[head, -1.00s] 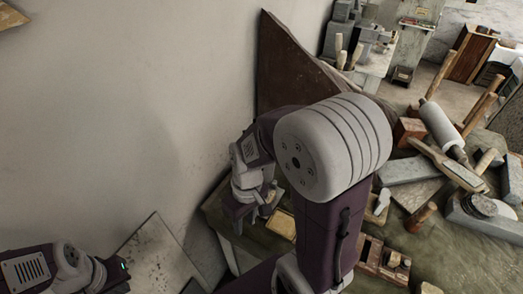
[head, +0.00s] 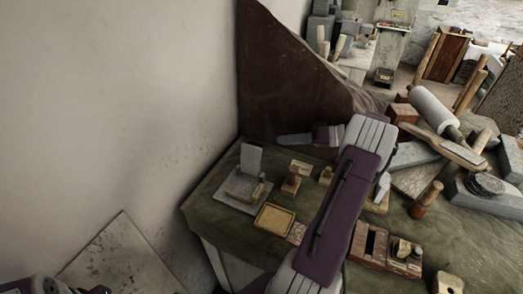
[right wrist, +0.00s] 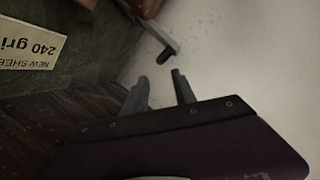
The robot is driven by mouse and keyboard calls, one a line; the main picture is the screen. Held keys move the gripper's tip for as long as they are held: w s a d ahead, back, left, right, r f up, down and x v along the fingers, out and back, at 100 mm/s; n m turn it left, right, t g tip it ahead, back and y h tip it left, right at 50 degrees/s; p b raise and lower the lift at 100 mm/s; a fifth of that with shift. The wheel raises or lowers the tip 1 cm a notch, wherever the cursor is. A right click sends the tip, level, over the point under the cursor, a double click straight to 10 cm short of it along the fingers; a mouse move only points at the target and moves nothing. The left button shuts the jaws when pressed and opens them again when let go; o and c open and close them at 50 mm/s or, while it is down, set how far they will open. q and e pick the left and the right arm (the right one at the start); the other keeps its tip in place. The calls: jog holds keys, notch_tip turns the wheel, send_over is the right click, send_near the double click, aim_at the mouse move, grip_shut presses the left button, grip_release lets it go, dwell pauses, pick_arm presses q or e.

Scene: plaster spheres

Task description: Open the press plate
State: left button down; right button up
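The press stands on the left end of the green-covered table. Its grey press plate (head: 251,158) is upright at the back edge of a flat grey base (head: 238,193), with a small handle-like piece (head: 258,192) lying over the base. My right gripper (head: 283,140) is right of the plate, apart from it, its grey fingers pointing left. In the right wrist view its two dark fingers (right wrist: 160,84) are spread with nothing between them. My left gripper is out of view; only a bit of that arm shows at the lower left.
A yellow tray (head: 274,219) and small wooden blocks (head: 291,180) lie beside the press. A dark brown board (head: 285,80) leans behind the table. Tools and stone blocks crowd the right side. A "240 grit" label (right wrist: 30,45) shows in the wrist view.

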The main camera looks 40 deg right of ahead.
aim_at(254, 157)
jog(key=p+x, duration=0.1)
jog(key=x, duration=0.8)
jog(key=shift+w+p, duration=0.2)
jog(key=shift+p, duration=0.15)
jog(key=shift+a, duration=0.15)
grip_shut()
jog(key=shift+s+f, duration=0.1)
jog(key=shift+f, duration=0.05)
dwell(0.6)
